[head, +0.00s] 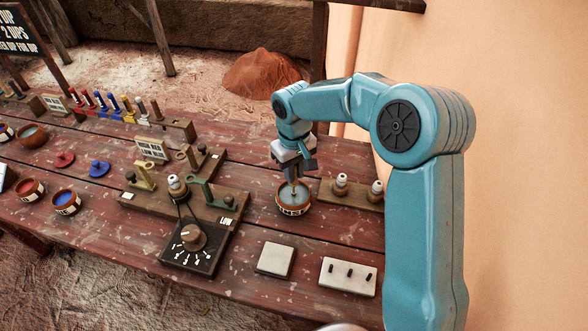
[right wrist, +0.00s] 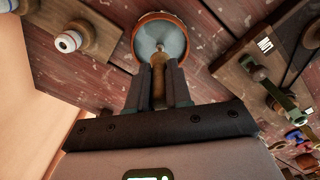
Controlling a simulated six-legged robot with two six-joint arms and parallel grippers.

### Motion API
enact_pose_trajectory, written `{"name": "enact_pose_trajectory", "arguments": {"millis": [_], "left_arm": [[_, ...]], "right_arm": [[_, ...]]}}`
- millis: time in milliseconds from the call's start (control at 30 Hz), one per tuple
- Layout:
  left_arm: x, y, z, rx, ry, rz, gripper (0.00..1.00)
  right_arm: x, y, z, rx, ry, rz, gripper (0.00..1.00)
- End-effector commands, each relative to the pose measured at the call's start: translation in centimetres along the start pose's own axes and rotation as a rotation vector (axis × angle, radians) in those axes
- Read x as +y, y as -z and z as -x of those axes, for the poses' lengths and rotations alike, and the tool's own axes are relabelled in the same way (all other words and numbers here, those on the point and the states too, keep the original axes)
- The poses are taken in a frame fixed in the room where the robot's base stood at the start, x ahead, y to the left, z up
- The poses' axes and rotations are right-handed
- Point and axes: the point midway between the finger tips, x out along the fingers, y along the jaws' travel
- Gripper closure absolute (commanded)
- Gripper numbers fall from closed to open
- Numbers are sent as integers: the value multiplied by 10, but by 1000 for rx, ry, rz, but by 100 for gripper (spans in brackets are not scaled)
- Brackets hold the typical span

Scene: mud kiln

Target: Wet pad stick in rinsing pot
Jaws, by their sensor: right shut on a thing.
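My right gripper (head: 294,176) points down over the pot and is shut on the pad stick (head: 294,188). The stick shows as a tan handle between the fingers in the right wrist view (right wrist: 159,66). Its lower end is over or in the water; I cannot tell how deep. My left gripper is not in view.
A wooden block with two white-topped pegs (head: 341,184) stands close right of the pot. Left is a wooden stand with a green bracket (head: 208,192) and a dial box (head: 192,240). A pale tile (head: 275,259) and a pegged plate (head: 348,276) lie in front.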

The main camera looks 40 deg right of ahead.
Motion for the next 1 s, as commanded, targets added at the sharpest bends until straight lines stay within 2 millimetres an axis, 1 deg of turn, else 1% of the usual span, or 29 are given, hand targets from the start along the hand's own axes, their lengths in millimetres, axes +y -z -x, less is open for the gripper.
{"name": "enact_pose_trajectory", "arguments": {"millis": [33,100,500,600,1000], "left_arm": [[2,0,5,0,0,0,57],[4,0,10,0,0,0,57],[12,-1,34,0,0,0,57],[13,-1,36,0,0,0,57],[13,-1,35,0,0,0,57]], "right_arm": [[0,0,7,2,0,0,100],[0,0,13,1,0,0,100],[0,0,47,2,0,-1,100],[0,-1,50,1,0,-1,100],[0,-1,49,1,0,-2,100]]}}
